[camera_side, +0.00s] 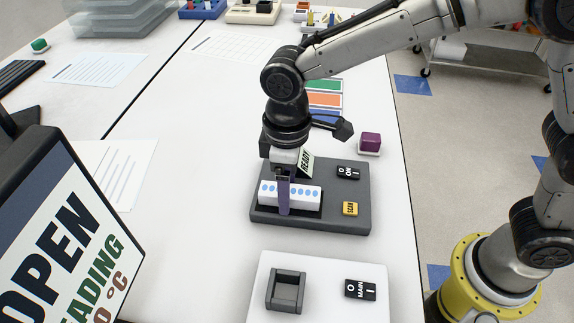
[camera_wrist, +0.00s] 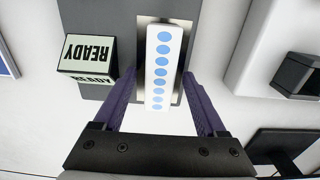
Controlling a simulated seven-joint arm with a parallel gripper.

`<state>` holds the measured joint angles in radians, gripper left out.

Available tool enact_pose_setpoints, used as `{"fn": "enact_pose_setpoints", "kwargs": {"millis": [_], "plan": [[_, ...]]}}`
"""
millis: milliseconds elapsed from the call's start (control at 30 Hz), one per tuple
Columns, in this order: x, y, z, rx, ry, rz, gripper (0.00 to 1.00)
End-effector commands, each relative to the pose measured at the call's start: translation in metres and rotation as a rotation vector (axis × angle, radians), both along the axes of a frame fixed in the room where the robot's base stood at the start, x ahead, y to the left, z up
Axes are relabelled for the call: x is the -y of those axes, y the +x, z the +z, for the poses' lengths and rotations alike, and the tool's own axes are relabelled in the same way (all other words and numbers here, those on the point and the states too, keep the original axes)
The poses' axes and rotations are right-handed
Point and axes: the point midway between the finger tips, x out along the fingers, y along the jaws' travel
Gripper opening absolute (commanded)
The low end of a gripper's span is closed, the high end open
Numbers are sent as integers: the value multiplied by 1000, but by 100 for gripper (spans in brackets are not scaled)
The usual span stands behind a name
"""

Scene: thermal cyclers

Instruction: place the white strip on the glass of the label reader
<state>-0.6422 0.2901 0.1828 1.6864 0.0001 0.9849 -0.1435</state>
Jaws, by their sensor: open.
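The white strip (camera_side: 308,196) with a row of blue dots lies along the dark glass of the label reader (camera_side: 338,216), a grey box with a switch and a yellow SCAN button. The strip appears to rest on the glass. It also shows in the wrist view (camera_wrist: 162,65), lengthwise between my fingers. My gripper (camera_side: 284,200) is open and low over the reader, with one purple finger on each side of the strip. In the wrist view my gripper (camera_wrist: 158,76) shows gaps between both fingers and the strip. The READY sign (camera_wrist: 87,53) stands beside the glass.
A white box (camera_side: 318,300) with a square grey holder and a MAIN switch stands in front of the reader. A purple cube (camera_side: 370,142) sits behind it to the right. A display (camera_side: 65,240) reading OPEN is at the left. The table between has free room.

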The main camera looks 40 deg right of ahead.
Motion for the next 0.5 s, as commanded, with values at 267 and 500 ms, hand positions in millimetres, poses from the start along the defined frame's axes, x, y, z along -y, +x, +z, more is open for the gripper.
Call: {"fn": "enact_pose_setpoints", "kwargs": {"millis": [267, 500], "plan": [[-1, 1, 52, 6, 5, 0, 74], [-1, 1, 96, 5, 4, 0, 74]]}}
